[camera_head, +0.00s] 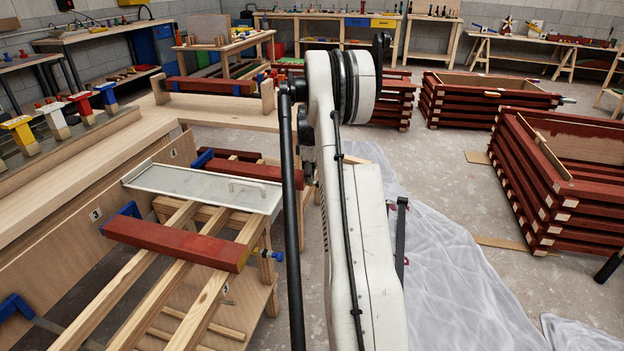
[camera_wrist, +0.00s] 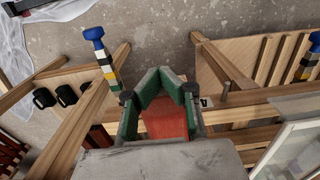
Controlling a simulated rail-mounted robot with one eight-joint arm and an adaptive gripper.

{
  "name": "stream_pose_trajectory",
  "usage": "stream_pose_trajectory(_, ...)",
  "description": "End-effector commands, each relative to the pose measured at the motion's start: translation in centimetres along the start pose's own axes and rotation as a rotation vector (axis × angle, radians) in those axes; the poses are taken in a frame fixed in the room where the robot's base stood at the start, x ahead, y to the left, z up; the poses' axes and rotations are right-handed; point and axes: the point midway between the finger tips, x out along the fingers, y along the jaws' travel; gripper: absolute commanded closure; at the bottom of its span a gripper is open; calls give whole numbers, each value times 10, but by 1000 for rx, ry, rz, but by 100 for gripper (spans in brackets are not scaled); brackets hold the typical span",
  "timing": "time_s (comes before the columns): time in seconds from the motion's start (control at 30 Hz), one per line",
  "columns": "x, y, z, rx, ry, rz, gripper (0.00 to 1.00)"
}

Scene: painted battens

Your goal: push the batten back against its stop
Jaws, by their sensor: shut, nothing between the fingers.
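A dark red batten (camera_head: 180,243) lies across the pale wooden rails of the bench rack in the head view. Its left end is by a blue bracket (camera_head: 122,217); I cannot tell whether they touch. A second red batten (camera_head: 240,169) lies farther back, beyond the pale metal tray, with a blue bracket (camera_head: 203,158) at its left end. In the wrist view my gripper (camera_wrist: 160,78) has green-lined fingers, shut with their tips together. A red painted surface (camera_wrist: 165,122) shows between and below the fingers; contact cannot be judged. In the head view my arm hides the gripper.
The metal tray (camera_head: 205,187) with a handle spans the rails. Stacked red frames (camera_head: 570,175) stand at right. Plastic sheeting (camera_head: 450,270) covers the floor. In the wrist view a blue-topped striped post (camera_wrist: 102,58) rises left of the fingers.

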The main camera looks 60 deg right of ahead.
Motion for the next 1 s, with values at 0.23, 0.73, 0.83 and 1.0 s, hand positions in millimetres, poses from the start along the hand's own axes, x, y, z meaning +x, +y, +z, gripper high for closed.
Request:
stream_pose_trajectory(0.23,-1,0,-21,-2,0,0,100)
stream_pose_trajectory(0.73,0,0,-60,0,1,0,100)
stream_pose_trajectory(0.83,0,0,-59,0,1,0,100)
stream_pose_trajectory(1.0,0,-1,-46,-1,0,0,100)
